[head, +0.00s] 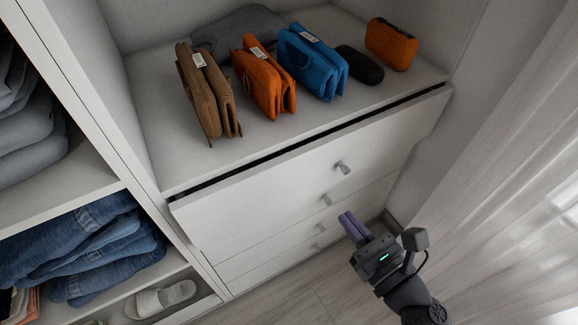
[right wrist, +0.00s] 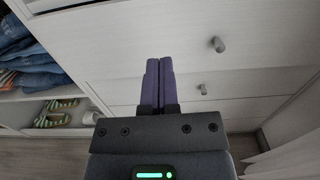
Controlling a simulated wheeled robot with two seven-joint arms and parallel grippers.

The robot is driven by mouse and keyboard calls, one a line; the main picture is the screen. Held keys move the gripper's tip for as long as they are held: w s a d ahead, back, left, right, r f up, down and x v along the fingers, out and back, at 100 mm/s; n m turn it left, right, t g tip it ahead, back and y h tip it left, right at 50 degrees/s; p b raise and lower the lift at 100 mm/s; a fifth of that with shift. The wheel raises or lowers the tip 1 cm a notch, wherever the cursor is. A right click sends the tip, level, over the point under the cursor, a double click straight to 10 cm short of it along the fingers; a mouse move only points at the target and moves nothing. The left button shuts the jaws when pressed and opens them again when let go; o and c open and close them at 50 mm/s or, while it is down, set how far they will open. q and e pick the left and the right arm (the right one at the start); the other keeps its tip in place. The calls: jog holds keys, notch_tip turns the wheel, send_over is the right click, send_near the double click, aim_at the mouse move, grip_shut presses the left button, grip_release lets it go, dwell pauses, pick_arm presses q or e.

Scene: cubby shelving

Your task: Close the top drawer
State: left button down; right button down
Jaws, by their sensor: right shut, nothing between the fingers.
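The top drawer (head: 290,185) is a white front with a small grey knob (head: 343,168). It stands slightly out from the cabinet, with a dark gap along its upper edge under the shelf. In the right wrist view the drawer front (right wrist: 120,40) fills the upper part, with its knob (right wrist: 217,44) right of my fingers. My right gripper (head: 350,226) has purple fingers pressed together and empty. In the head view it is below and slightly right of the top knob, in front of the lower drawers. I cannot tell whether it touches a front. My left gripper is not in view.
Two lower drawers (head: 300,225) sit below. Shelves with jeans (head: 95,245) and a slipper (head: 160,298) are at left. A pale curtain (head: 510,190) hangs at right.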

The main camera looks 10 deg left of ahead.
aim_at(303, 158)
jog(key=x, duration=1.3)
jog(key=shift+b, duration=0.3)
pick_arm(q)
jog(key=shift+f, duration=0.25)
pick_arm(e)
jog(key=shift+x, duration=1.25)
jog(key=shift+w+a+b, duration=0.2)
jog(key=shift+w+b, duration=0.1)
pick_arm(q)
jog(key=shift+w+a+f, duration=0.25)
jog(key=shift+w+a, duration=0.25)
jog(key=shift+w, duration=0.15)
pick_arm(e)
jog(key=shift+r, duration=0.2)
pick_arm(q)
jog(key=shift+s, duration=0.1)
